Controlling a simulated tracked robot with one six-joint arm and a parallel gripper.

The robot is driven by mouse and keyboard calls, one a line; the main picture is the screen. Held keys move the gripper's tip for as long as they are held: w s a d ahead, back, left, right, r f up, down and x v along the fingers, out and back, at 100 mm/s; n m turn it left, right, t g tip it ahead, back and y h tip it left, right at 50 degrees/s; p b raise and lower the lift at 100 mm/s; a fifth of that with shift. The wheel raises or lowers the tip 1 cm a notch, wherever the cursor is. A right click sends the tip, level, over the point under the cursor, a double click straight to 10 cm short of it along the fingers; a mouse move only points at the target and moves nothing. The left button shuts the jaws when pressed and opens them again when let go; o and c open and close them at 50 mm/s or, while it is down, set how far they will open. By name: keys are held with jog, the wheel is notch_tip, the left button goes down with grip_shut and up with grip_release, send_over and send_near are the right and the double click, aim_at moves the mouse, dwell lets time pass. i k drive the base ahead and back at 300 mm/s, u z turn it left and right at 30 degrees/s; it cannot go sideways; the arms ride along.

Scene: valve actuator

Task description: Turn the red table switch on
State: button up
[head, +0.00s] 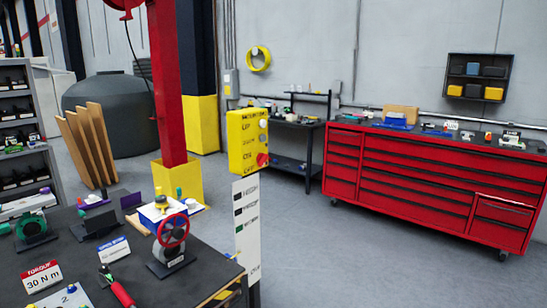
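A red spoked handwheel (173,231) stands upright on a dark base near the right end of the dark worktable (190,285). A yellow control box (242,141) stands on a white labelled post just beyond the table's right end. It has a red knob (263,159) low on its right side and pale buttons above. No part is clearly labelled as the red table switch, and I cannot tell its on or off state. A red-handled tool (122,293) lies at the table's front. My gripper is not in view.
A green wheel (31,227) is at left. A red pillar (168,85) rises behind. A red tool cabinet (420,180) stands at right, with open floor before it.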

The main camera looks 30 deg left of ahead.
aim_at(262, 158)
jog(key=z, duration=0.05)
jog(key=i, duration=2.3)
jog(key=u, duration=3.05)
